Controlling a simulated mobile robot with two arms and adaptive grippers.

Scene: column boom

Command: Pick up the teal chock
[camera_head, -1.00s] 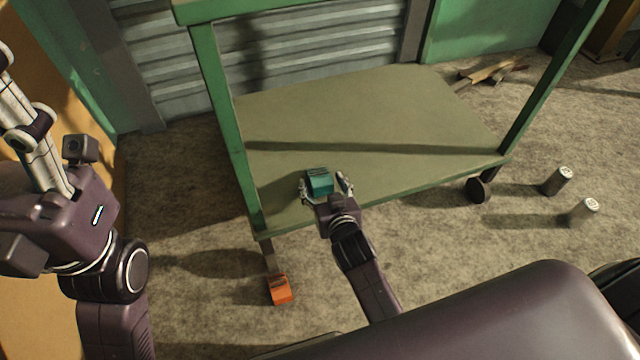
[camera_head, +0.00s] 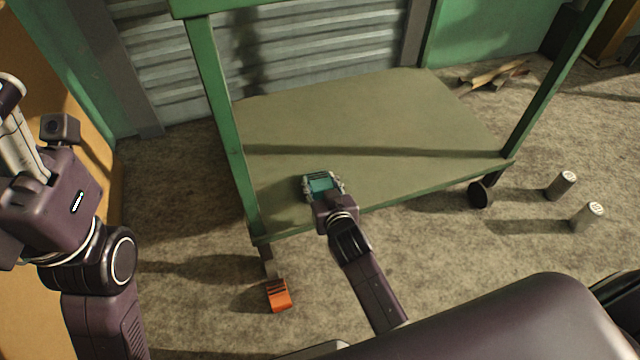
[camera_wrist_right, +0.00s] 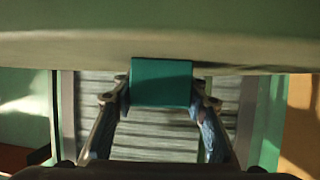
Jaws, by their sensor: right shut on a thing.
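The teal chock (camera_head: 320,182) is at the lower shelf (camera_head: 400,120) of the green cart, close to its front edge. My right gripper (camera_head: 322,187) is shut on it, with one finger on each side. In the right wrist view the chock (camera_wrist_right: 161,82) sits between the two fingertips (camera_wrist_right: 162,100) of the right gripper. I cannot tell whether the chock still touches the shelf. My left arm is at the left of the head view; its gripper fingers are not visible.
An orange chock (camera_head: 278,295) lies on the floor by the cart's front left leg. Two grey cylinders (camera_head: 561,185) (camera_head: 587,216) stand on the floor at the right. A green post (camera_head: 222,120) rises left of my right gripper. The rest of the shelf is clear.

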